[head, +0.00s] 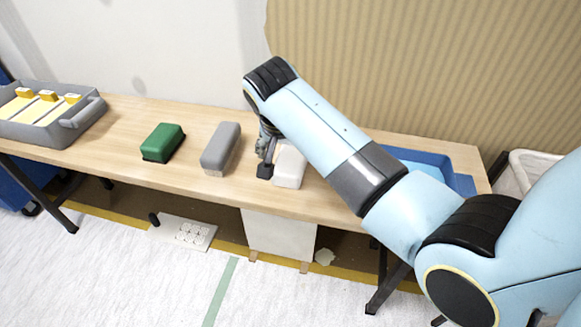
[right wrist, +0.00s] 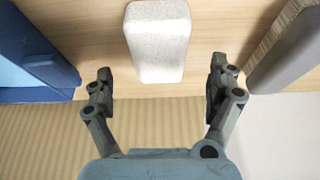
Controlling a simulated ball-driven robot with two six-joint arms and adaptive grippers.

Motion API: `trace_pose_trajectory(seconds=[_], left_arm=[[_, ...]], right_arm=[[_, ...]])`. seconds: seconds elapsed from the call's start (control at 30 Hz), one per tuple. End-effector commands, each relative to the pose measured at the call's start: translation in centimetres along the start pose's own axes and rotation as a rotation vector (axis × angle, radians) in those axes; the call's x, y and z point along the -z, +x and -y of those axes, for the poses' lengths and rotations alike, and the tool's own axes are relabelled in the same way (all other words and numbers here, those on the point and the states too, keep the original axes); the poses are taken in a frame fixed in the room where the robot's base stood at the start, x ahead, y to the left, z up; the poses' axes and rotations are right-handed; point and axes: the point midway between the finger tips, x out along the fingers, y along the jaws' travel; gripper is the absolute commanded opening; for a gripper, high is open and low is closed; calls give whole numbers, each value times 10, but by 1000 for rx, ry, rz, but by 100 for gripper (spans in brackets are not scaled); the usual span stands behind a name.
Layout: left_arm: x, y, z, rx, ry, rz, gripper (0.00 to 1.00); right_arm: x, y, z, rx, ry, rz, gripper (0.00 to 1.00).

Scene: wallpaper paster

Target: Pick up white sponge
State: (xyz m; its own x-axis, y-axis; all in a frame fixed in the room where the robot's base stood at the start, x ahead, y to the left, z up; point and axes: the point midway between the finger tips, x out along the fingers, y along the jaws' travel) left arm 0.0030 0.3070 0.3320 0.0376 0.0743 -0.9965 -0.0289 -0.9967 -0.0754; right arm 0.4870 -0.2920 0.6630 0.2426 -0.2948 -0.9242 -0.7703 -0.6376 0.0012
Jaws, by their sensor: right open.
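The white sponge (head: 289,167) lies on the wooden table in the head view, right of the grey block and partly hidden by my right arm. In the right wrist view the white sponge (right wrist: 157,42) is a pale speckled block at the top centre. My right gripper (right wrist: 160,82) is open, with its two fingers spread wide. The sponge's near end lies between the lines of the fingertips, with gaps on both sides. In the head view the right gripper (head: 266,160) is at the sponge's left side. My left gripper is not in view.
On the wooden table (head: 120,165), a grey block (head: 221,147) and a green block (head: 163,142) stand left of the sponge. A grey tray (head: 55,125) with yellow-handled tools is at the far left. A blue tray (head: 462,184) is at the right. A wall runs behind the table.

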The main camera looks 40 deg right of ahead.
Motion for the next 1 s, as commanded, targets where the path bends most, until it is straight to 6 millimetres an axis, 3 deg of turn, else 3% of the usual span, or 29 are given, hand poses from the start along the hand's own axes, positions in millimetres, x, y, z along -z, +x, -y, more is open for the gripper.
trace_pose_trajectory(seconds=[0.4, 1.0], left_arm=[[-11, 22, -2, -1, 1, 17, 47], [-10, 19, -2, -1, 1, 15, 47]], right_arm=[[-3, 53, -2, 0, -2, 1, 90], [-4, 55, -1, 1, -1, 0, 90]])
